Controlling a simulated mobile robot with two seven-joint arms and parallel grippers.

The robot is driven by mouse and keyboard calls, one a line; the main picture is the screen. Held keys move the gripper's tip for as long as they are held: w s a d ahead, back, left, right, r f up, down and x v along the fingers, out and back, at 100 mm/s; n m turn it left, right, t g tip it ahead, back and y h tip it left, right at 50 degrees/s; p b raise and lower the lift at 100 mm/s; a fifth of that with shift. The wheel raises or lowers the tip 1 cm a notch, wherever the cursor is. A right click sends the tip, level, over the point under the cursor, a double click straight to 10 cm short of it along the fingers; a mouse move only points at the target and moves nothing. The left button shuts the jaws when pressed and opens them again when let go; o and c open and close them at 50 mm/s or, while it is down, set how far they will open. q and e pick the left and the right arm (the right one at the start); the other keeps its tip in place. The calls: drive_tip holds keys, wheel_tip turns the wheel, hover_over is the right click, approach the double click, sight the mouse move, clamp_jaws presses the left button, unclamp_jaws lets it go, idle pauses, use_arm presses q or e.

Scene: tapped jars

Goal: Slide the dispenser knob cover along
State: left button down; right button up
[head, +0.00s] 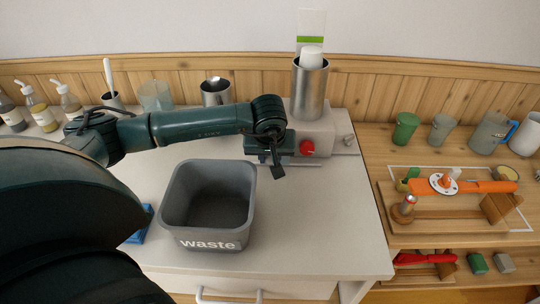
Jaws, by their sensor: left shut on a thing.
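The dispenser (311,92) is a metal cylinder on a pale box base at the back of the white table. A red knob (306,147) shows uncovered on the front of its base. My left gripper (274,166) is at the front of the base, just left of the red knob, pointing down. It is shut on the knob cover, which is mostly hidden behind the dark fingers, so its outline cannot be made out. My right gripper is not in view.
A grey waste bin (208,241) stands below my left arm, near the gripper. A metal mug (215,92) and several pump bottles stand at the back. A wooden shelf (420,148) with cups and an orange tool is at the right. The table's front right is clear.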

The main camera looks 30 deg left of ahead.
use_arm(q)
drive_tip(key=shift+w+d, duration=0.15)
drive_tip(key=shift+d, duration=0.1)
drive_tip(key=w+d+b, duration=0.1)
drive_tip(key=d, duration=0.1)
drive_tip(key=w+d+b, duration=0.1)
drive_tip(key=w+d, duration=0.1)
drive_tip(key=w+d+b, duration=0.1)
drive_tip(key=d, duration=0.2)
drive_tip(key=shift+w, duration=0.15)
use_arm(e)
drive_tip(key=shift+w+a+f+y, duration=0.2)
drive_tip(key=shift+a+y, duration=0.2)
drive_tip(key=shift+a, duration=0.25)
use_arm(q)
drive_tip(key=shift+d, duration=0.1)
drive_tip(key=c, duration=1.2)
unclamp_jaws()
drive_tip(key=shift+w+d, duration=0.1)
drive_tip(key=shift+c, duration=0.2)
drive_tip(key=shift+o, duration=0.2)
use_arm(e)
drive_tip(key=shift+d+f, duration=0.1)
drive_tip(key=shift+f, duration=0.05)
